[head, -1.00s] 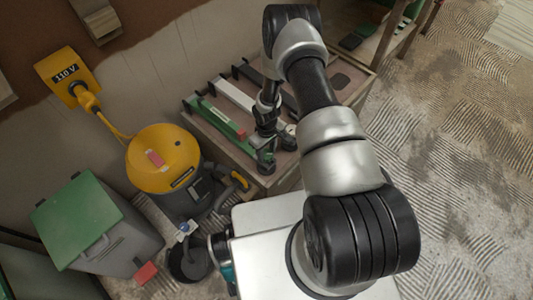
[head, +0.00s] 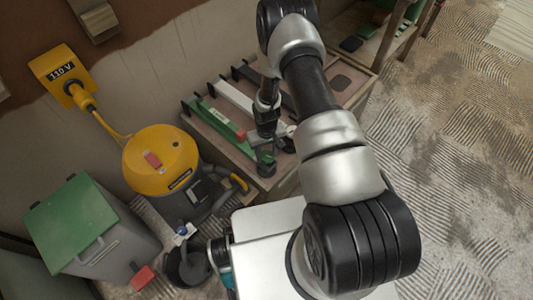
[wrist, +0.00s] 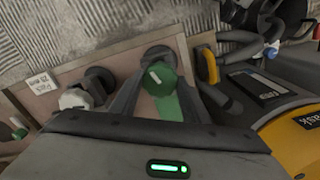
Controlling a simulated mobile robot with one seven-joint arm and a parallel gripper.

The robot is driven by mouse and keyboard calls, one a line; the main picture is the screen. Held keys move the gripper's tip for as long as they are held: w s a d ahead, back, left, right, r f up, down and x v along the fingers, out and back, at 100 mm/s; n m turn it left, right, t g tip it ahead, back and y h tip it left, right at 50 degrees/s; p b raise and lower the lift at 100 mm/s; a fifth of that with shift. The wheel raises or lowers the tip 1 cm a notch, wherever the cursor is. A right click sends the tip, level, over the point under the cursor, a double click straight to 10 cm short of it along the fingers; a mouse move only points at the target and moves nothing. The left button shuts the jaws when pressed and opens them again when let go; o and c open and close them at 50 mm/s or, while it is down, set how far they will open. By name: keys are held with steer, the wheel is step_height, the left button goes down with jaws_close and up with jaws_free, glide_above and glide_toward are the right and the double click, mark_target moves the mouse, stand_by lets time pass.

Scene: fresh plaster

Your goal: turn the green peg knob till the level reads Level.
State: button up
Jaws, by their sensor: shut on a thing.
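The green peg knob (wrist: 158,78) shows in the wrist view, round, with a pale mark on its top. My gripper (wrist: 157,92) has one finger on each side of it and is shut on it. In the head view my gripper (head: 265,163) points down at the near end of the low wooden bench (head: 343,82), and the knob is mostly hidden there. I cannot make out a level reading in either view.
A white knob (wrist: 75,98) stands beside the green one, near a small paper label (wrist: 41,84). Green (head: 215,118) and white (head: 237,96) bars lie on the bench. A yellow vacuum (head: 160,158) and green-lidded bin (head: 72,217) stand left. Floor at right is clear.

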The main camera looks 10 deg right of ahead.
steer(key=shift+w, duration=0.1)
steer(key=o, duration=1)
steer(key=shift+o, duration=0.2)
steer(key=shift+r, duration=0.1)
step_height(320, 180, up, 17)
steer(key=p, duration=0.3)
steer(key=shift+r, duration=0.15)
